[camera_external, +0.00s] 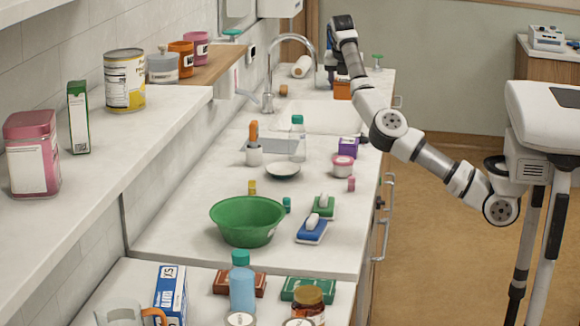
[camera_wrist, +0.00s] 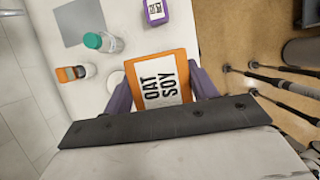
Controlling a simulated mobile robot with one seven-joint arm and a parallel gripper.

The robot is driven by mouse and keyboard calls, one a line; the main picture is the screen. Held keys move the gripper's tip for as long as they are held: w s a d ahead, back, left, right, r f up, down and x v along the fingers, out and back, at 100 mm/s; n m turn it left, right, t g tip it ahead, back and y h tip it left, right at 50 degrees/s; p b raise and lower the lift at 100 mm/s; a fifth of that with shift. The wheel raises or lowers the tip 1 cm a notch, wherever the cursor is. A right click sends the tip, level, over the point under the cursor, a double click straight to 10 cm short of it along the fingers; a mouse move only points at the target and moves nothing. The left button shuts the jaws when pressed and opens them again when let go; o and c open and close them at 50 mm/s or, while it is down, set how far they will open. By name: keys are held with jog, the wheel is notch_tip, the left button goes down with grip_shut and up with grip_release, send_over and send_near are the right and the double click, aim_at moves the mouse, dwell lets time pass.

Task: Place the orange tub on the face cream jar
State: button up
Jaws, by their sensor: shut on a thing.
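The orange tub (camera_wrist: 187,73) has a white label reading "OAT SOY" and sits between the purple fingers of my gripper (camera_wrist: 160,88), which is shut on it. In the external view the tub (camera_external: 343,89) hangs under my gripper (camera_external: 338,80), partly hidden by it, and appears held in the air. The small pink jar with a white label, which looks like the face cream jar (camera_external: 343,166), stands upright on the counter near its right edge, lower in the picture than the tub. I cannot see it in the wrist view; the tub may hide it.
A purple box (camera_external: 348,147) stands just behind the jar, and a small pink item (camera_external: 351,185) stands in front. A teal-capped bottle (camera_external: 298,139), white dish (camera_external: 282,171) and white cup (camera_external: 254,154) are to the left. A green bowl (camera_external: 247,222) is nearer.

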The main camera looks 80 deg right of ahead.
notch_tip(320, 180, down, 19)
jog(key=shift+f, duration=0.2)
jog(key=shift+b, duration=0.3)
jog(key=shift+f, duration=0.15)
jog(key=o, duration=1.1)
jog(key=v, duration=1.2)
jog(key=shift+b, duration=0.4)
